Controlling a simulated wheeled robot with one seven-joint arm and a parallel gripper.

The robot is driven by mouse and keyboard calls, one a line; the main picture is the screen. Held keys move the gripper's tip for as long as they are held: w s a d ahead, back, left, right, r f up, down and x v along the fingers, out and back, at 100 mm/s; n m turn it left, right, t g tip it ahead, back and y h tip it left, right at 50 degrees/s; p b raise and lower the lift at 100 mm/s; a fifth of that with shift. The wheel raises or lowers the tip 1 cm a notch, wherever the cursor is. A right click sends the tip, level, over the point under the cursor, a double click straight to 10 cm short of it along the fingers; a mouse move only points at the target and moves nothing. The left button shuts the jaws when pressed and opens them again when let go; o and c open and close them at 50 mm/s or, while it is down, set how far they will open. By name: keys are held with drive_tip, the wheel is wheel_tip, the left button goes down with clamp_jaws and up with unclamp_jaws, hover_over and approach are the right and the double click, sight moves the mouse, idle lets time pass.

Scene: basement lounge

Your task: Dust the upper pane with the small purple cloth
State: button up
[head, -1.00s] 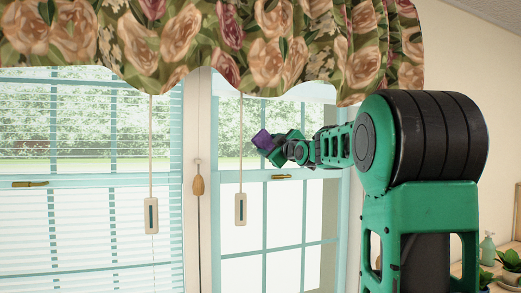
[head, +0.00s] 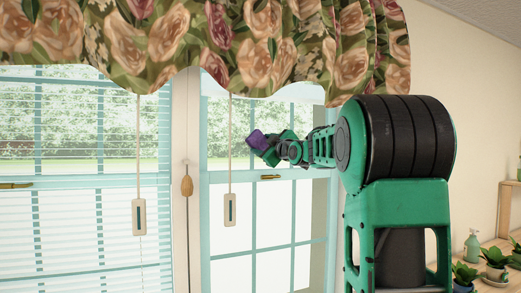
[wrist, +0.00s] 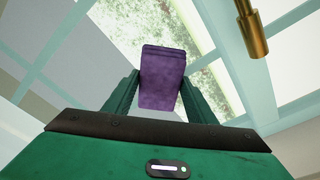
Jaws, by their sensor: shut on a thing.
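The small purple cloth (head: 255,139) is a folded block at the end of my arm; it also shows in the wrist view (wrist: 162,75). My gripper (head: 264,148) is shut on it, with a green finger on each side of the cloth in the wrist view (wrist: 160,92). The upper pane (head: 224,117) of the right window is behind the gripper, with trees and grass showing through it. The cloth is in front of the lower part of this pane. I cannot tell whether it touches the glass.
A floral valance (head: 260,45) hangs over the window tops. Pull cords with a pale tag (head: 230,210) and a wooden knob (head: 187,186) hang nearby. A brass latch (head: 271,177) sits on the sash rail below my gripper. Plants (head: 496,257) and a spray bottle (head: 472,243) stand at right.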

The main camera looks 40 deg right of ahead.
sight(254, 145)
drive_tip(key=shift+w+a+f, duration=0.1)
drive_tip(key=shift+w+a, duration=0.25)
drive_tip(key=shift+a, duration=0.45)
drive_tip(key=shift+w+a, duration=0.3)
drive_tip(key=shift+a, duration=0.5)
drive_tip(key=shift+w+a, duration=0.25)
drive_tip(key=shift+a, duration=0.75)
drive_tip(key=shift+w+a, duration=0.2)
drive_tip(key=shift+a, duration=0.85)
drive_tip(key=shift+w+a, duration=0.25)
drive_tip(key=shift+a, duration=0.75)
drive_tip(key=shift+a, duration=0.1)
drive_tip(key=v, duration=0.6)
drive_tip(key=shift+r, duration=0.25)
drive_tip(key=shift+a, duration=0.1)
drive_tip(key=v, duration=0.3)
drive_tip(key=shift+a+r, duration=0.1)
drive_tip(key=shift+a, duration=0.05)
